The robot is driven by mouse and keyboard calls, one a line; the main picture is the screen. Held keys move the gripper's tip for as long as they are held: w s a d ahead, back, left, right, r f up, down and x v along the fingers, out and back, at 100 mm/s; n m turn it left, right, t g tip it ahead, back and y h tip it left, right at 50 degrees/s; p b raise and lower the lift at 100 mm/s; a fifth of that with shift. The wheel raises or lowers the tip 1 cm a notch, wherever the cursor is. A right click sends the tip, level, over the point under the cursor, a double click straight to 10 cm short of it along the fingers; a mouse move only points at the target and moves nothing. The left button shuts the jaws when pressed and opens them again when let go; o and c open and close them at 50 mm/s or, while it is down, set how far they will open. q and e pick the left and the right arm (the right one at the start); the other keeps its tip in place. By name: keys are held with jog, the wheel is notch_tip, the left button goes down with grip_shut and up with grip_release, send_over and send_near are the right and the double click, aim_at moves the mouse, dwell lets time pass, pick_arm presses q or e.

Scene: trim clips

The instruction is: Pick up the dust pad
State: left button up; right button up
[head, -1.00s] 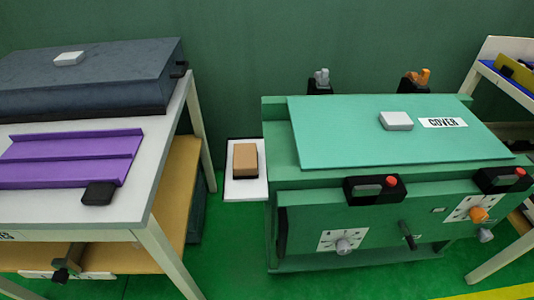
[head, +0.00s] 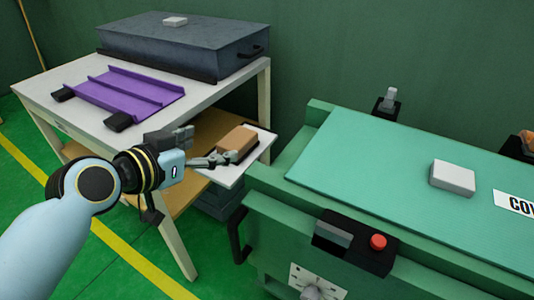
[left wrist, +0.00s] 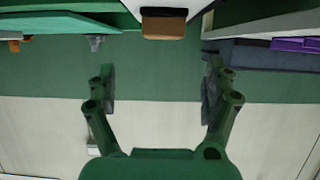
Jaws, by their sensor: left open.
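The dust pad, a brown block (head: 238,141), lies on a small white shelf with a dark rim (head: 262,151) beside the green machine. It also shows at the top of the left wrist view (left wrist: 164,27), centred between the fingers but beyond their tips. My left gripper (head: 222,158) is right at the near left side of the pad in the head view. In the left wrist view its two fingers (left wrist: 160,85) are spread apart with nothing between them. Whether a finger touches the pad is unclear. My right gripper is not in view.
The green machine (head: 285,211) with a cover sheet (head: 380,175) and a pale block (head: 452,178) stands at right. At left, a white table (head: 40,87) bears a purple tray (head: 130,92) and a dark case (head: 180,45). A narrow gap separates table and machine.

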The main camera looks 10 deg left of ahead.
aim_at(234, 141)
pick_arm(q)
jog(key=shift+w+f, duration=0.3)
jog(key=shift+f, duration=0.1)
jog(key=x, duration=0.4)
jog(key=shift+a+b, duration=0.1)
jog(key=shift+b, duration=0.3)
jog(key=shift+w+f, duration=0.3)
jog(key=shift+w, duration=0.3)
jog(key=x, duration=0.2)
jog(key=b+x, duration=0.1)
jog(key=x, duration=0.2)
jog(key=shift+s+d, duration=0.15)
jog(key=shift+d, duration=0.1)
jog(key=c, duration=1.3)
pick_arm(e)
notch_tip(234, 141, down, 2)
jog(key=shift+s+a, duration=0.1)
